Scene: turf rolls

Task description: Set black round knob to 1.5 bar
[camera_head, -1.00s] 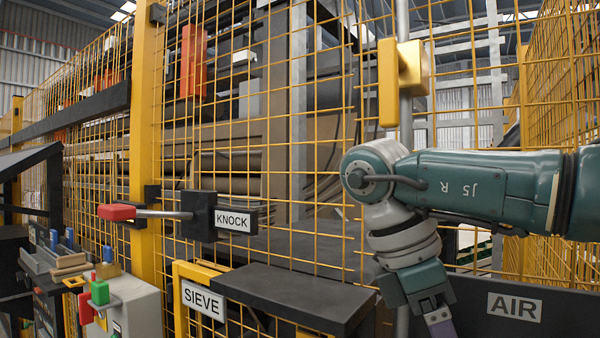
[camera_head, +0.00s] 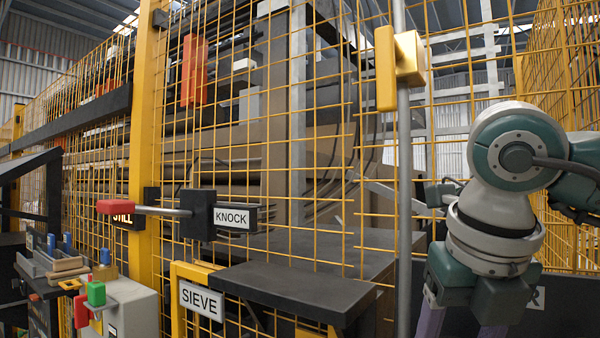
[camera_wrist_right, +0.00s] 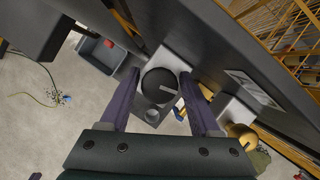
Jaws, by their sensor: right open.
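The black round knob (camera_wrist_right: 158,84) shows in the right wrist view on a pale grey block (camera_wrist_right: 178,64), with a light pointer mark on its face toward the lower right. My right gripper (camera_wrist_right: 159,76) is open, with one purple finger on each side of the knob in the picture. I cannot tell whether the fingers touch it or how far above it they are. In the head view the knob is hidden, and my right gripper (camera_head: 460,322) hangs low at the right in front of the AIR panel (camera_head: 560,310). No pressure reading shows. My left gripper is out of view.
A yellow mesh fence carries a KNOCK lever (camera_head: 150,210). A black shelf (camera_head: 290,290) stands beside the SIEVE sign (camera_head: 201,300). In the right wrist view, a brass-coloured round part (camera_wrist_right: 240,133) lies right of the fingers and a grey bin (camera_wrist_right: 100,52) sits at upper left.

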